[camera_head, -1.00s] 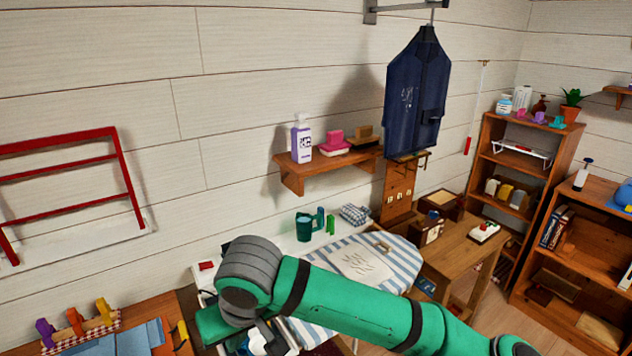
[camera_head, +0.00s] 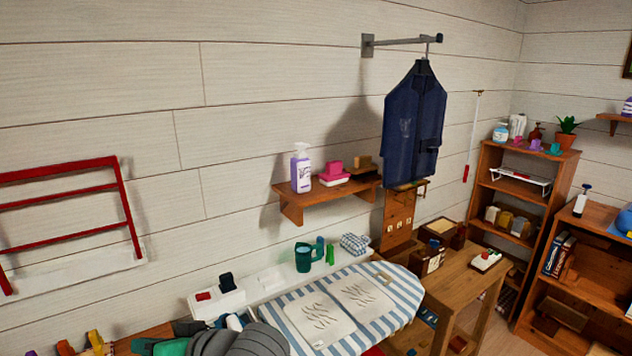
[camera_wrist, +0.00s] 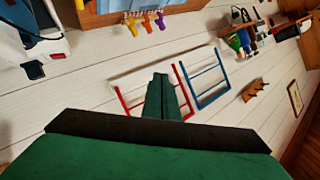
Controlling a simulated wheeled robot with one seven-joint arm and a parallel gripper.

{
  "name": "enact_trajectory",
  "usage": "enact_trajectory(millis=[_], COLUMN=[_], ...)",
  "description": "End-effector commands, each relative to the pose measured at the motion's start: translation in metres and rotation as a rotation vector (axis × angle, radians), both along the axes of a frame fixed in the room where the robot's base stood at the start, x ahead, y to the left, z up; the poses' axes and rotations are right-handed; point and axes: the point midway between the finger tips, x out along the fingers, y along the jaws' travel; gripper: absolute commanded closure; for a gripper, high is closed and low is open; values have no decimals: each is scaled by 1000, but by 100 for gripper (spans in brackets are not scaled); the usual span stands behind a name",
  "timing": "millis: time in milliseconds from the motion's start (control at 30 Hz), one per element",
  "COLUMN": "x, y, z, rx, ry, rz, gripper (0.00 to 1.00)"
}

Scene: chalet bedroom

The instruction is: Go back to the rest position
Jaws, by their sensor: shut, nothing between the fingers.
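My gripper (camera_wrist: 164,98) shows in the wrist view as two green fingers closed together with nothing between them. It is raised in the air and points toward the white plank wall, where a red rack (camera_wrist: 150,95) and a blue rack (camera_wrist: 205,77) show around and beyond the fingers. In the head view my arm shows only at the bottom edge, grey and green, and the fingertips cannot be made out there.
A striped ironing board (camera_head: 400,290) stands below the wall shelf (camera_head: 335,195). A navy garment (camera_head: 413,125) hangs from a wall bracket. A wooden table (camera_head: 470,270) and bookcases stand right. The red rack (camera_head: 125,205) hangs at left.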

Motion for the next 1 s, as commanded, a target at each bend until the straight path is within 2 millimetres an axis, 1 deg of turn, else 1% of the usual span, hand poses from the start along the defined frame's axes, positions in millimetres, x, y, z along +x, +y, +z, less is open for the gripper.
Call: enact_trajectory(millis=[100,267,400,533,767,867,1000], x=[3,9,15,21,29,32,33], y=[5,6,2,-5,-25,-35,-51], z=[7,15,18,16,3,-7,-25], rx=[107,234,334,416,531,568,605], ry=[-11,-31,-46,-57,-75,-83,-91], rz=[-25,-73,-128,-187,-311,-371,-460], gripper=[100,100,100,100,100,100,100])
